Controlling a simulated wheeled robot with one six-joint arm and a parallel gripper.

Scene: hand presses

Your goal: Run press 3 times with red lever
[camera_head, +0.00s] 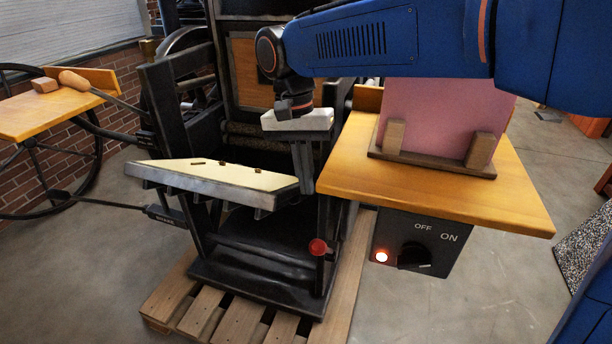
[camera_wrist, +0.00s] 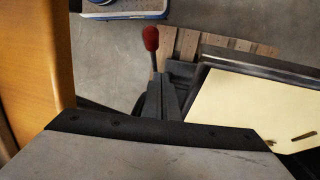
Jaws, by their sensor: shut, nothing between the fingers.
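The hand press (camera_head: 255,250) is a black machine on a wooden pallet, with a tilted grey-edged bed carrying a cream sheet (camera_head: 225,174). The red lever knob (camera_head: 318,247) is at the press's right front, below the bed. It also shows in the wrist view as a red knob (camera_wrist: 151,38) on a thin grey rod. My gripper (camera_head: 306,188) points down at the right end of the bed, above the red knob. Its fingers (camera_wrist: 159,82) are shut and empty. In the wrist view the knob appears beyond the fingertips; I cannot tell whether they touch the rod.
A wooden side table (camera_head: 440,192) stands right of my gripper, holding a pink board (camera_head: 435,120). A wooden shelf (camera_head: 50,110) and large wheel are at left.

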